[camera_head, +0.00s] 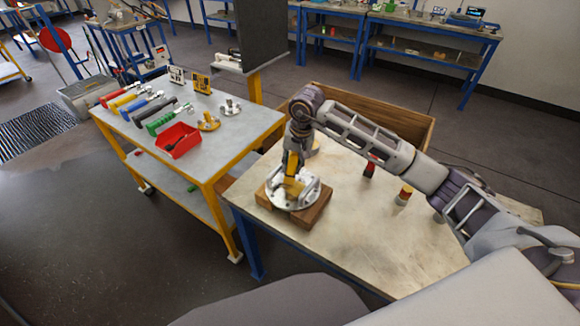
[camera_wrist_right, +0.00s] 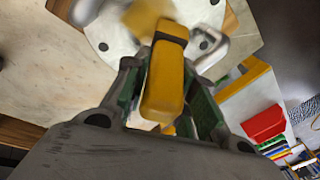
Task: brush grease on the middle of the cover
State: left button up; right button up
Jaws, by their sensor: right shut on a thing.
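The cover (camera_head: 308,202) is a pale metal disc with bolt holes and raised handles, lying flat on wooden blocks (camera_head: 314,212) on the worktable. It also shows at the top of the wrist view (camera_wrist_right: 112,38). My right gripper (camera_head: 292,168) is above the cover, pointing down, and is shut on the yellow handle of a brush (camera_wrist_right: 163,85). The brush has a dark band and a blurred yellowish end over the cover's middle area. Whether the bristles touch the cover cannot be told. My left gripper is not in view.
On the worktable (camera_head: 350,250), a small red-and-tan container (camera_head: 404,195) and a dark red item (camera_head: 369,170) stand right of the cover. A wooden board edge rises behind. Left is a yellow-framed cart (camera_head: 245,125) with a red bin (camera_head: 178,141) and several coloured-handled tools.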

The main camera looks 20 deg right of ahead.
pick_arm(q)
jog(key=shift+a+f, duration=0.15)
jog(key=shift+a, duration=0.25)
pick_arm(e)
jog(key=shift+w+d, duration=0.15)
jog(key=shift+d, duration=0.05)
jog(key=shift+w+d+f+b, duration=0.1)
jog(key=shift+w+d+b, duration=0.6)
jog(key=shift+d, duration=0.3)
jog(key=shift+w+d, duration=0.2)
jog(key=shift+d, duration=0.05)
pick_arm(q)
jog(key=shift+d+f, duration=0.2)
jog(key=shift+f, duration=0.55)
pick_arm(e)
jog(key=shift+d, duration=0.1)
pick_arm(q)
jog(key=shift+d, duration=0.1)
pick_arm(e)
jog(key=shift+f+b, duration=0.1)
jog(key=shift+b, duration=0.3)
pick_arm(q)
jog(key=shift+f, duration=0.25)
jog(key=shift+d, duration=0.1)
